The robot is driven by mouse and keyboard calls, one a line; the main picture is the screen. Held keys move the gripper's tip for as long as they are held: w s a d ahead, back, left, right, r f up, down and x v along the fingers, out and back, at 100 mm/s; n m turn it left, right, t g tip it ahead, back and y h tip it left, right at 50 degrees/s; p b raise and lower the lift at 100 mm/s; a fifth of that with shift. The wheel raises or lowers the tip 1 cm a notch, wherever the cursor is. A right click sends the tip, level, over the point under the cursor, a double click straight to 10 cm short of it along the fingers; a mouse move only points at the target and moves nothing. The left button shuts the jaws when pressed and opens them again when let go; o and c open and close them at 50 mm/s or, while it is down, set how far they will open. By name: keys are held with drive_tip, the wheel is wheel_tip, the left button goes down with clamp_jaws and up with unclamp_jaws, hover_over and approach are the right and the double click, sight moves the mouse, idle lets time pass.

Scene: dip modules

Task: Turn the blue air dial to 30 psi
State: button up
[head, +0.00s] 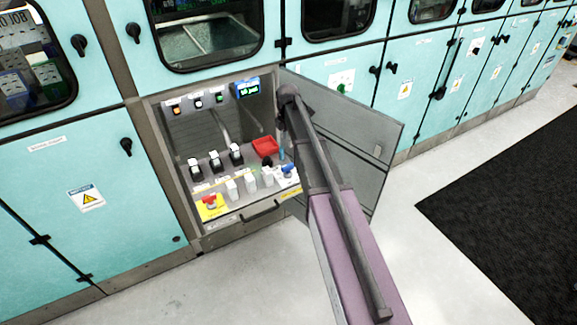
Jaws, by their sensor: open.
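The blue air dial (288,169) sits at the right end of the sloped control panel in the open cabinet, on a white label. A small display (247,88) with lit text is at the cabinet's upper right; its reading is too small to be sure of.
A red knob on a yellow plate (210,205) is at the front left. The open grey cabinet door (360,135) stands right behind my arm. The floor (180,295) in front is clear.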

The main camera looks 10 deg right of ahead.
sight(288, 164)
drive_tip(key=shift+f, duration=0.1)
wheel_tip(288, 164, down, 14)
drive_tip(key=b, duration=1.3)
drive_tip(key=shift+r+b, duration=0.25)
drive_tip(key=shift+b, duration=0.1)
clamp_jaws()
